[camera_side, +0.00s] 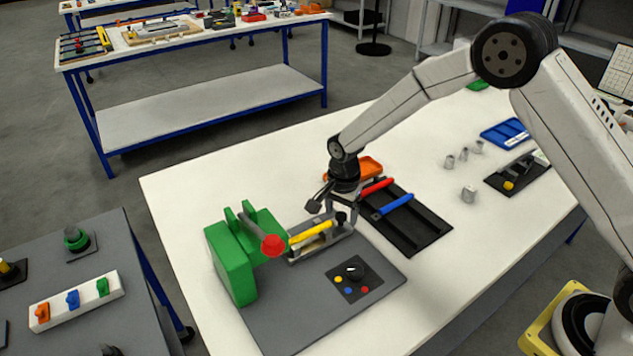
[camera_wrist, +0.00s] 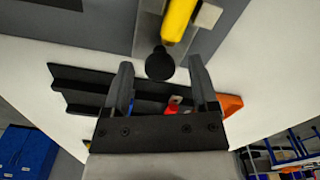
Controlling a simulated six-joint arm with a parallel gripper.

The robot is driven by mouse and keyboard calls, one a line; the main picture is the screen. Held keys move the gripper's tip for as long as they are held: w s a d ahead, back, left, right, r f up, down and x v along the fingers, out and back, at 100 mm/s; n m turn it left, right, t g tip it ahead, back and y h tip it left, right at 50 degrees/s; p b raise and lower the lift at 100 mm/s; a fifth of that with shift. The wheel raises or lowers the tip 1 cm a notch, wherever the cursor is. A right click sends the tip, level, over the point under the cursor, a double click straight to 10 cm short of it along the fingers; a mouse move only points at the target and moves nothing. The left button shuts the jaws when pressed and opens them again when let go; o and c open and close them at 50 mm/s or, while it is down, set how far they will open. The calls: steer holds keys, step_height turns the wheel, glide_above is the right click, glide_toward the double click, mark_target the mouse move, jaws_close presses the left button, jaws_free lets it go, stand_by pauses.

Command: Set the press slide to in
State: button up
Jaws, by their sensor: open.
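The press is a green block (camera_side: 232,262) with a red-ended lever (camera_side: 272,245), on a grey baseplate (camera_side: 300,320). To its right is a grey slide rail (camera_side: 325,246) carrying a yellow bar (camera_side: 312,232), with a black knob (camera_side: 341,218) at the end away from the press. My gripper (camera_side: 340,212) is open over that end of the rail. In the wrist view the black knob (camera_wrist: 160,64) appears between the fingertips of my gripper (camera_wrist: 159,70). I cannot tell whether the fingers touch it. The yellow bar (camera_wrist: 178,18) lies beyond the knob.
A black tray (camera_side: 415,235) with a red-handled tool (camera_side: 377,187) and a blue-handled tool (camera_side: 393,204) lies right of the rail. An orange tray (camera_side: 368,167) is behind my gripper. The white tabletop at front right is clear.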

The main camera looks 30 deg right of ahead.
jaws_close()
stand_by(1.4)
